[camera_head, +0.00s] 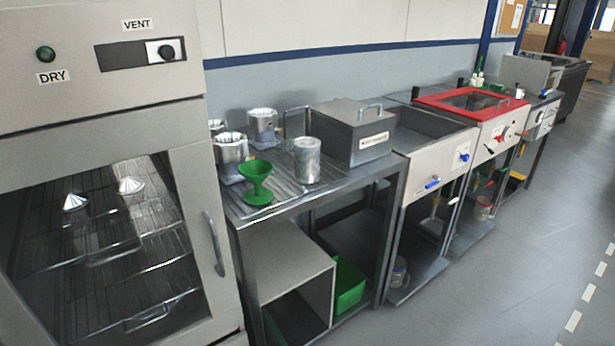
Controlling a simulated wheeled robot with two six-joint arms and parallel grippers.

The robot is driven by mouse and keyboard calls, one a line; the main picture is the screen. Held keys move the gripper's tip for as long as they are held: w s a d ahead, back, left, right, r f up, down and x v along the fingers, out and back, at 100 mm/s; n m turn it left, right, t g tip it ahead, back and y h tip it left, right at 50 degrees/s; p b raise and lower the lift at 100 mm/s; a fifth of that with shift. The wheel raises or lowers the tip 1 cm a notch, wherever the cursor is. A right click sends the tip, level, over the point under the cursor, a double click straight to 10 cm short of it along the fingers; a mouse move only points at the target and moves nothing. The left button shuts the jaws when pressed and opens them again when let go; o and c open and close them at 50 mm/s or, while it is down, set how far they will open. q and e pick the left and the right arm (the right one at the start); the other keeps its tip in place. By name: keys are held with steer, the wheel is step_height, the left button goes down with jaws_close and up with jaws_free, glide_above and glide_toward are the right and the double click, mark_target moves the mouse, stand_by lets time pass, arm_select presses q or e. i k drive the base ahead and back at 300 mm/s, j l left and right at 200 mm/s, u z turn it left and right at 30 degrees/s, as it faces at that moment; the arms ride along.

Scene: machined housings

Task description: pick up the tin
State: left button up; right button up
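A plain grey metal tin (307,160), an upright cylinder, stands on the ribbed top of the metal bench (285,205), near its front edge. A green funnel-shaped holder (257,182) stands to its left, a small gap apart. A grey lidded box (351,132) with a handle and a label stands to its right. Neither of my grippers shows in the head view.
Several machined housings (231,149) stand at the bench's back left. A drying cabinet (195,120) with a glass door and handle rises at the left. Sinks, one with a red rim (440,103), continue right. The floor (480,290) in front is clear.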

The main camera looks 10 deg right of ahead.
mark_target(306, 149)
steer(key=i+l, duration=0.2)
steer(key=l, duration=0.2)
steer(key=i+l, duration=0.2)
steer(key=l, duration=0.2)
steer(key=i+l, duration=0.15)
steer(key=l, duration=0.25)
steer(key=i+l, duration=0.2)
steer(key=l, duration=0.2)
steer(key=i+l, duration=0.2)
steer(key=l, duration=0.25)
steer(key=i+l, duration=0.2)
steer(key=l, duration=0.2)
